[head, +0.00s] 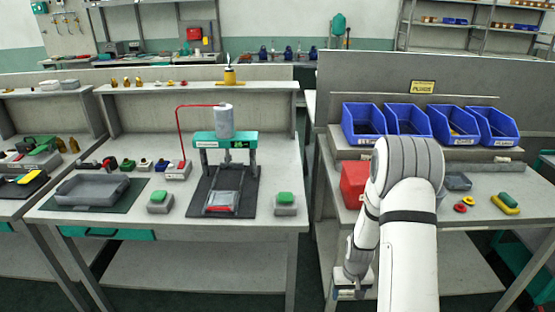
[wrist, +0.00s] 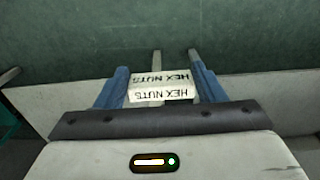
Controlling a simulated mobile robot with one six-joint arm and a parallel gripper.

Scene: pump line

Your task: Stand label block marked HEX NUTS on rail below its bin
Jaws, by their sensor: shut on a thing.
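My gripper (wrist: 160,78) is shut on a white label block (wrist: 161,90) in the wrist view. The block sits between the two blue fingers, and its two visible faces read HEX NUTS upside down in that view. In the head view my gripper (head: 350,290) hangs low at the front edge of the right bench, and the block cannot be made out there. Several blue bins (head: 408,121) stand in a row at the back of the right bench. The rail (head: 460,154) runs below them, partly hidden by my arm. The bin labels are too small to read.
A red bin (head: 353,184) stands on the right bench, left of my arm. A grey tray (head: 458,181), small red and yellow parts, and a green-and-yellow item (head: 505,204) lie to the right. The left bench holds a press (head: 225,150) and a large grey tray (head: 92,190).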

